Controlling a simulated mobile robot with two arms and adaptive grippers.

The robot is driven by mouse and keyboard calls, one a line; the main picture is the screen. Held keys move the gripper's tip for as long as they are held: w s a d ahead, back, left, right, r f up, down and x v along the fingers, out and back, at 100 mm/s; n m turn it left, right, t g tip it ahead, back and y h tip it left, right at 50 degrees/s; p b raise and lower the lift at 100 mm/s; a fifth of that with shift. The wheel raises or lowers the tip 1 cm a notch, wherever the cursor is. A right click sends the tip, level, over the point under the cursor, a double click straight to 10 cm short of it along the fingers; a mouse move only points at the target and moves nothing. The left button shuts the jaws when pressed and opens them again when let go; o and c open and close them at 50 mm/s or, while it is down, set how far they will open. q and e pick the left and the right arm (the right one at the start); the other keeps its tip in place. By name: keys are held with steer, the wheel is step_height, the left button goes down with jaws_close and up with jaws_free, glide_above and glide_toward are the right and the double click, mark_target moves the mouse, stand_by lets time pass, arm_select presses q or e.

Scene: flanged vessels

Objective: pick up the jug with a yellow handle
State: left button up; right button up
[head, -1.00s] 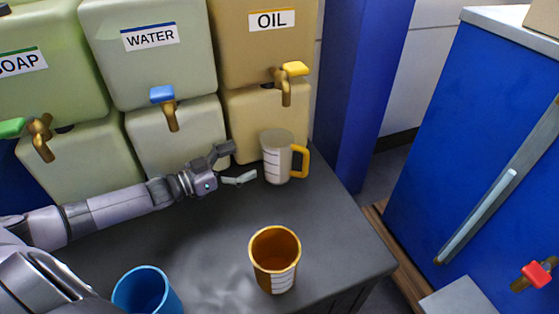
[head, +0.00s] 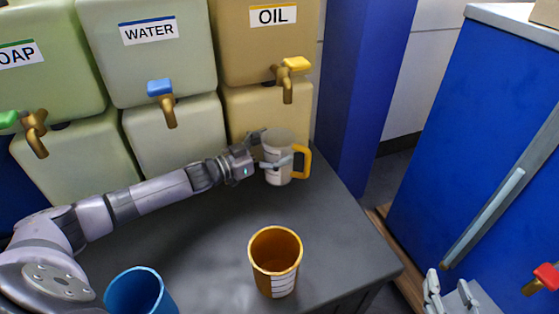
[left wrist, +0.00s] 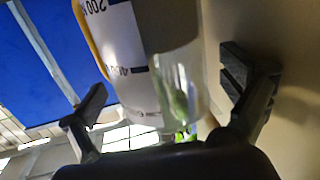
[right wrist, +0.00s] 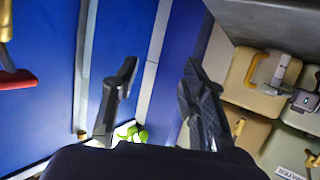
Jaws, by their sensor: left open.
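The jug with a yellow handle (head: 276,174) stands upright at the back right of the dark counter, its yellow handle toward the right. My left gripper (head: 277,149) has its fingers on either side of the jug's body. In the left wrist view the jug (left wrist: 135,50), with its measuring marks, fills the space between the fingers (left wrist: 170,103). The left gripper is open, with gaps beside the jug. My right gripper (right wrist: 158,90) is open and empty, away from the counter; it shows at the bottom right of the head view (head: 452,290).
An orange cup (head: 274,250) stands at the counter's front right and a blue cup (head: 140,292) at the front left. Soap, water and oil containers (head: 258,50) with taps line the back. A blue post (head: 355,80) and blue cabinet (head: 480,130) stand to the right.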

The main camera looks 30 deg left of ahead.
arm_select(q)
steer(key=shift+w+d, duration=0.25)
steer(key=shift+w, duration=0.2)
arm_select(e)
steer(key=shift+w+a+r+t, duration=0.2)
steer(key=shift+r+t, duration=0.2)
steer(key=shift+r, duration=0.15)
arm_select(q)
steer(key=shift+c, duration=0.4)
steer(key=shift+r, duration=0.1)
steer(key=c, duration=1.4)
steer(key=shift+c, duration=0.2)
arm_select(e)
steer(key=shift+f, duration=0.1)
